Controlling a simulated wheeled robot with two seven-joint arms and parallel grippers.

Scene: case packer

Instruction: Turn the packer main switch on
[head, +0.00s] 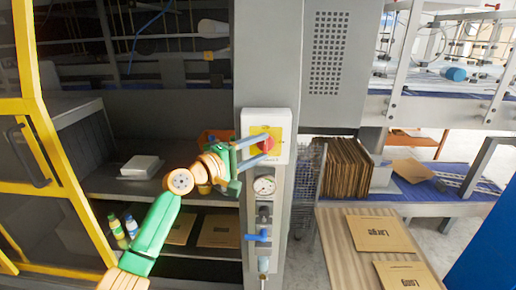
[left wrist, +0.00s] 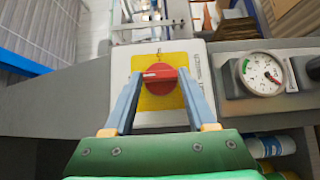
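The main switch is a red rotary knob (head: 265,143) on a yellow plate, set on a pale box (head: 283,121) on the grey machine post. In the left wrist view the red knob (left wrist: 160,78) lies between my fingertips, its grip bar roughly horizontal with a pale mark toward the left. The yellow plate (left wrist: 160,101) shows around it. My left gripper (head: 262,150) is open, its two blue fingers pointing at the switch, one on each side of the knob. I cannot tell whether they touch it. My right gripper is not in view.
A pressure gauge (head: 264,186) and a blue-handled valve (head: 257,237) sit below the switch on the same post. A yellow-framed door (head: 62,155) stands at the left. Stacked cardboard (head: 342,166) and a slatted table (head: 342,262) with flat cartons are at the right.

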